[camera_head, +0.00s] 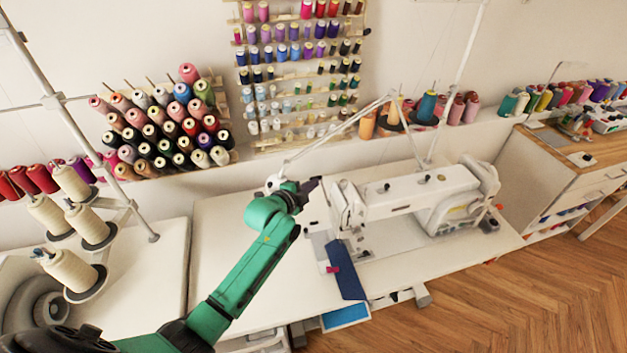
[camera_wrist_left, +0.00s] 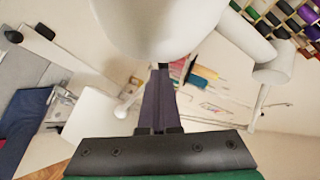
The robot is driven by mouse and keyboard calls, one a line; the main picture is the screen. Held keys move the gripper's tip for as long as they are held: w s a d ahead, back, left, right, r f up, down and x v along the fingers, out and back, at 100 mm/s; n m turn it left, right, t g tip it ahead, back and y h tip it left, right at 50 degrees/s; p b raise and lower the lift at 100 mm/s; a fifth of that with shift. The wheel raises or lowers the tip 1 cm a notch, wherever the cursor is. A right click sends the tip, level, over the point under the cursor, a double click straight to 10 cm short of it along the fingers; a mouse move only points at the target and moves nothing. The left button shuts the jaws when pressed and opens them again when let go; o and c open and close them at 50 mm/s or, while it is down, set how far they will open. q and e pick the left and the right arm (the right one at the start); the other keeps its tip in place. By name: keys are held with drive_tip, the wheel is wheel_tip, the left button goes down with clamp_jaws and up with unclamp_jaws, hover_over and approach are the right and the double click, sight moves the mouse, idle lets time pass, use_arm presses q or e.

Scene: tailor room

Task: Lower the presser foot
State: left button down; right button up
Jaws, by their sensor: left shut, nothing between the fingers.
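The white sewing machine (camera_head: 405,193) stands on the white table, its needle head (camera_head: 345,208) at its left end. The presser foot is too small to make out, and I cannot tell its height. A dark blue cloth (camera_head: 346,272) lies under the needle area and hangs over the table's front edge. My left gripper (camera_head: 310,187) is shut and empty, just left of the needle head; I cannot tell whether it touches. In the left wrist view its closed fingers (camera_wrist_left: 160,98) point toward a large, close white shape. My right gripper is not in view.
Cream thread cones on a stand (camera_head: 85,226) are at the left. A thread rack (camera_head: 300,70) and spools line the wall behind. A thin thread stand rises behind the machine. The white table (camera_head: 235,225) is clear left of the machine.

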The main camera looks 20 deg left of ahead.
use_arm(q)
drive_tip(key=shift+w+a+f+n+g, duration=0.2)
drive_tip(key=shift+w+f+n+g, duration=0.1)
drive_tip(key=shift+f+n+g, duration=0.25)
drive_tip(key=shift+w+a+f+n+g, duration=0.25)
drive_tip(key=shift+f+n+g, duration=0.1)
drive_tip(key=shift+f+g, duration=0.3)
drive_tip(key=shift+d+r, duration=0.1)
drive_tip(key=shift+r, duration=0.15)
drive_tip(key=shift+r+p, duration=0.65)
drive_tip(key=shift+r, duration=0.05)
